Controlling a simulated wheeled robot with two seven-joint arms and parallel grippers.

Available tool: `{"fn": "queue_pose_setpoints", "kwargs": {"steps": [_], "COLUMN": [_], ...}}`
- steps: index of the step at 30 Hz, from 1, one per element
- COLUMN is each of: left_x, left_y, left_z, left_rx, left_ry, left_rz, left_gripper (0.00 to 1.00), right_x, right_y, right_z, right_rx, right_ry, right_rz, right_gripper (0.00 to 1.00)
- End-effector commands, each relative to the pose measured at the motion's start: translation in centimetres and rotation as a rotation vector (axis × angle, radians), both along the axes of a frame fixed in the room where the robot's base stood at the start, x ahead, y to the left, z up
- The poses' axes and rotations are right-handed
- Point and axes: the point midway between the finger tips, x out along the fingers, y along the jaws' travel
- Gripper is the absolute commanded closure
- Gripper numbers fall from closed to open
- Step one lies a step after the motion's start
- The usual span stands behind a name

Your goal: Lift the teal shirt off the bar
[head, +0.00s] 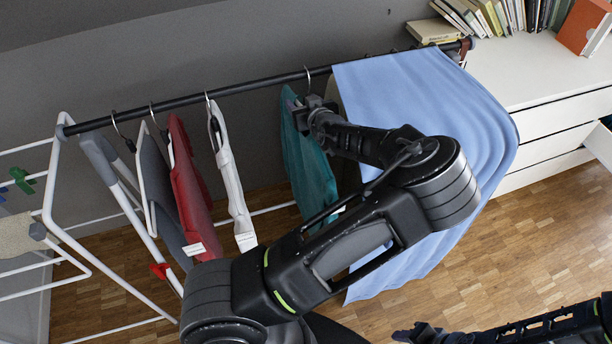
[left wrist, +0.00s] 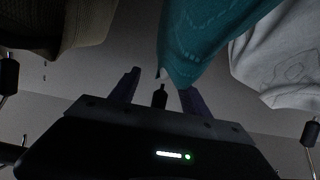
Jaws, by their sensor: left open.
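The teal shirt (head: 308,165) hangs on the black bar (head: 240,88), between a white shirt and a blue cloth. Its hanger hook (head: 308,78) shows above it at the bar. My left gripper (head: 310,110) is at the top of the teal shirt, just below the bar, and my arm hides the shirt's right side. In the left wrist view, the teal shirt (left wrist: 208,38) comes close to one finger of my open left gripper (left wrist: 160,85). A small dark piece shows between the fingers. My right gripper (head: 418,333) is low at the bottom edge, its jaws unclear.
A white shirt (head: 230,165), a red one (head: 188,185) and a grey one (head: 155,175) hang to the left. A large blue cloth (head: 425,95) drapes over the bar at right. A white drawer unit (head: 540,75) with books stands beyond it.

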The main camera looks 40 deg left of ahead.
Motion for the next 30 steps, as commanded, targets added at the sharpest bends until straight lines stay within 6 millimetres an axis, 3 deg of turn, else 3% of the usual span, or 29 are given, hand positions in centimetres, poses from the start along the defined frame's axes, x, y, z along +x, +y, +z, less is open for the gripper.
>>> {"fn": "queue_pose_setpoints", "kwargs": {"steps": [10,30], "left_x": [-0.02,-0.02], "left_y": [-0.01,-0.01], "left_z": [0.03,0.03], "left_rx": [0.0,0.0], "left_ry": [0.0,0.0], "left_rz": [0.0,0.0], "left_gripper": [0.45,1.0], "right_x": [0.0,0.0], "right_y": [0.0,0.0], "right_z": [0.0,0.0], "right_rx": [0.0,0.0], "right_ry": [0.0,0.0], "right_rz": [0.0,0.0], "right_gripper": [0.64,0.64]}}
